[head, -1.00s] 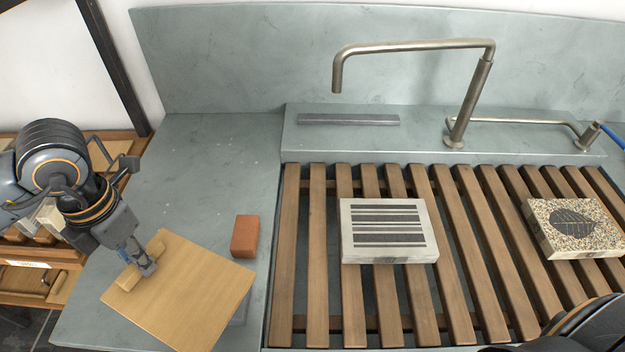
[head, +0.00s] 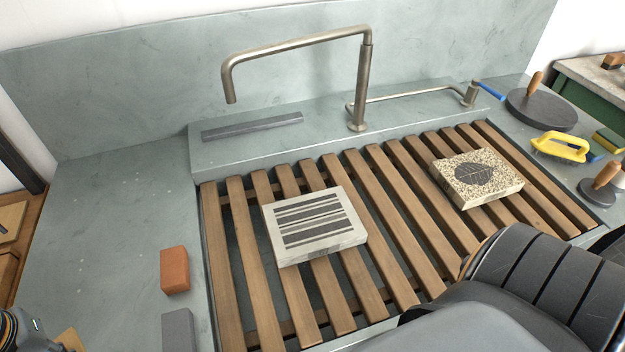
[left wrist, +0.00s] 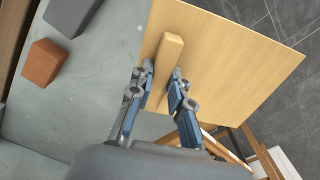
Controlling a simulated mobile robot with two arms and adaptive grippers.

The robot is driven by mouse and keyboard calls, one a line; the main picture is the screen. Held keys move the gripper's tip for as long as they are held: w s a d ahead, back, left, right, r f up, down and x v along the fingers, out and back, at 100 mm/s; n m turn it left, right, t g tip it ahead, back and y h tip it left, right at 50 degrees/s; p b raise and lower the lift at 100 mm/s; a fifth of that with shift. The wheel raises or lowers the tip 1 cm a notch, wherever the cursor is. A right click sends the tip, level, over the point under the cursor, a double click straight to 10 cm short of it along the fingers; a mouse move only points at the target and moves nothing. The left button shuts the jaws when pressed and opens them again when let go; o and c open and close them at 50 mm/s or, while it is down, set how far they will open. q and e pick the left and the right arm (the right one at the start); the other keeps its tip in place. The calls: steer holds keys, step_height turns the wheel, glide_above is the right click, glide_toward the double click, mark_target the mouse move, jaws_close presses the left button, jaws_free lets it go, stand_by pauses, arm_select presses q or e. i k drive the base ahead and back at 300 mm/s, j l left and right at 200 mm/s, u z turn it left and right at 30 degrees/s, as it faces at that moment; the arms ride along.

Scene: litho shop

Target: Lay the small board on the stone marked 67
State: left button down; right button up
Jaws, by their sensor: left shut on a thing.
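The small board (left wrist: 230,65) is a flat pale-wood square with a wooden grip bar (left wrist: 166,56) on top. My left gripper (left wrist: 158,78) is shut on that bar in the left wrist view. In the head view only a corner of the board (head: 70,341) shows, at the bottom left. A pale stone with dark stripes (head: 315,222) lies on the slatted rack, with a small mark on its front edge too small to read. A speckled stone with a leaf print (head: 478,176) lies further right; no number is readable on it. My right gripper is out of view.
An orange-brown block (head: 174,270) and a grey block (head: 179,330) stand on the counter left of the wooden rack (head: 235,245). A tap (head: 362,80) rises behind the rack. Brushes and round tools (head: 560,147) lie at the right. My own dark arm covers the lower right.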

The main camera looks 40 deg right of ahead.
mark_target(312, 220)
steer(key=j+z, duration=0.2)
steer(key=z, duration=1.7)
